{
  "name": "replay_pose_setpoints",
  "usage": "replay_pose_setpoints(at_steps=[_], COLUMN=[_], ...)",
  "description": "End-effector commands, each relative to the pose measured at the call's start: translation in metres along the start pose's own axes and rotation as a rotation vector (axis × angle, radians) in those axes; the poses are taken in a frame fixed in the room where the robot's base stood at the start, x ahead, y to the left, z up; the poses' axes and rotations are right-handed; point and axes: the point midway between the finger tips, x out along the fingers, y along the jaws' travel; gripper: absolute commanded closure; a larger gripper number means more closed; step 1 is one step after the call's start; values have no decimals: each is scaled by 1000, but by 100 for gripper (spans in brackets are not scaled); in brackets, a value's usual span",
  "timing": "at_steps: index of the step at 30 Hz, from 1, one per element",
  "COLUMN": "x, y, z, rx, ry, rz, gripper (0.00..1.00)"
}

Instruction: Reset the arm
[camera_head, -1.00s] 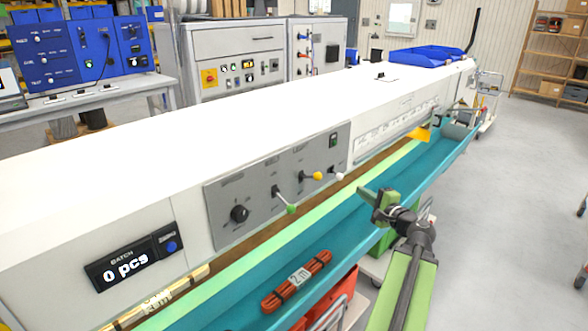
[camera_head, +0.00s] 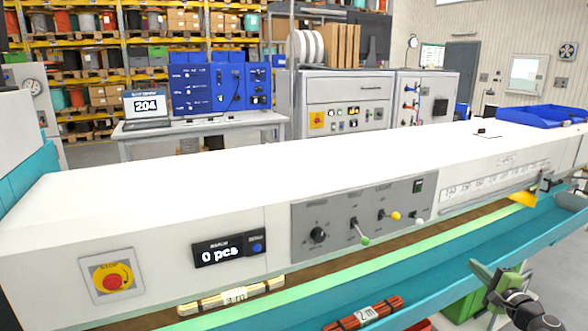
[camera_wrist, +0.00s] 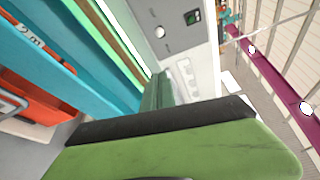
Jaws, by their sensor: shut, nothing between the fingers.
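My gripper (camera_head: 500,285) shows at the lower right of the head view, green and dark, in front of the long machine's teal trough. It is shut and empty. In the wrist view my gripper's green and black fingers (camera_wrist: 165,130) fill the lower middle, with nothing between them. The white machine (camera_head: 130,225) stretches across the head view, with its grey lever panel (camera_head: 340,215) facing me.
The teal trough (camera_head: 440,250) runs along the machine's front. A red cable bundle marked 2 m (camera_head: 365,314) lies in it. A pale bundle (camera_head: 232,296) lies at the machine's lower edge. A blue tray (camera_head: 540,116) sits on top at the right.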

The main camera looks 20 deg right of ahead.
Motion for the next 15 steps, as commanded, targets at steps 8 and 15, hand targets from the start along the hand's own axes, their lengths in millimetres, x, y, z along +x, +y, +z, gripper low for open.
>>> replay_pose_setpoints(at_steps=[8,15], x=[25,56], y=[13,37], z=[40,101], rx=[-56,-152], ry=[-78,-200], rz=[75,194], gripper=[100,100])
